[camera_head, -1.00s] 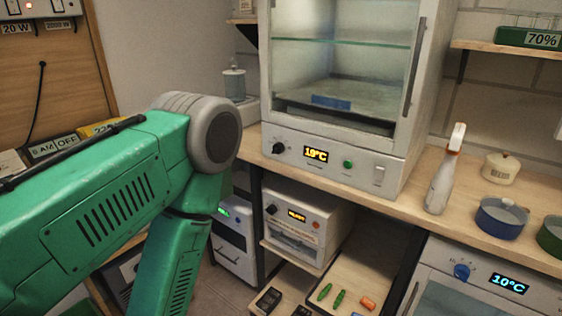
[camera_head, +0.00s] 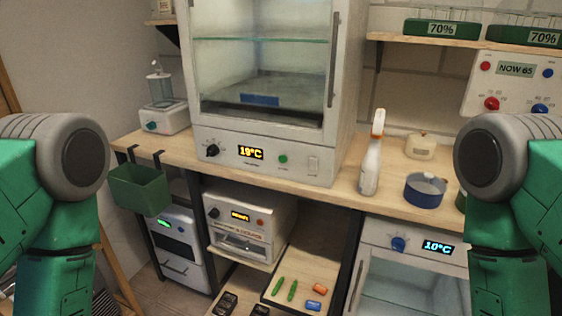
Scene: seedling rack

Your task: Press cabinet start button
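The white cabinet (camera_head: 262,75) with a glass front stands on the wooden bench in the middle of the head view. Its lower panel carries a black knob (camera_head: 212,150), a display reading 19°C (camera_head: 251,153), a small round green button (camera_head: 283,159) and a pale rocker switch (camera_head: 313,164). The label under the green button is too small to read. My green arms show at the left and right edges, apart from the cabinet. Neither gripper is in view.
A spray bottle (camera_head: 371,155), a blue pot (camera_head: 425,190) and a lidded jar (camera_head: 419,146) stand right of the cabinet. A green bin (camera_head: 140,190) hangs at the bench's left edge. A 10°C unit (camera_head: 410,262) and a small oven (camera_head: 247,222) sit below. Bare bench lies before the cabinet.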

